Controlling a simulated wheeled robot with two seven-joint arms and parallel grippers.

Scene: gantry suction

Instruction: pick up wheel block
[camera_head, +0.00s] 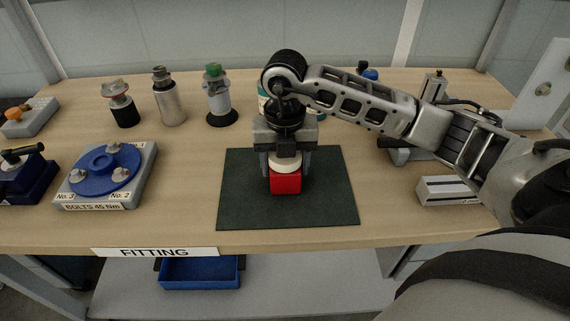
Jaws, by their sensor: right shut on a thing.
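The wheel block is a red block (286,182) with a pale round top, on or just above the dark green mat (240,205); I cannot tell whether it touches the mat. My right gripper (290,166) points down over it and is shut on its upper part, with a finger on each side. The gripper body and fingers hide part of the top. My left gripper is not in view.
Several bottle-like tools, one a silver cylinder (169,100), stand at the back left. A grey bolt fixture (143,180) with a blue disc (92,168) lies left of the mat. A grey slotted block (446,190) is at right. A blue tray (200,281) sits on the lower shelf.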

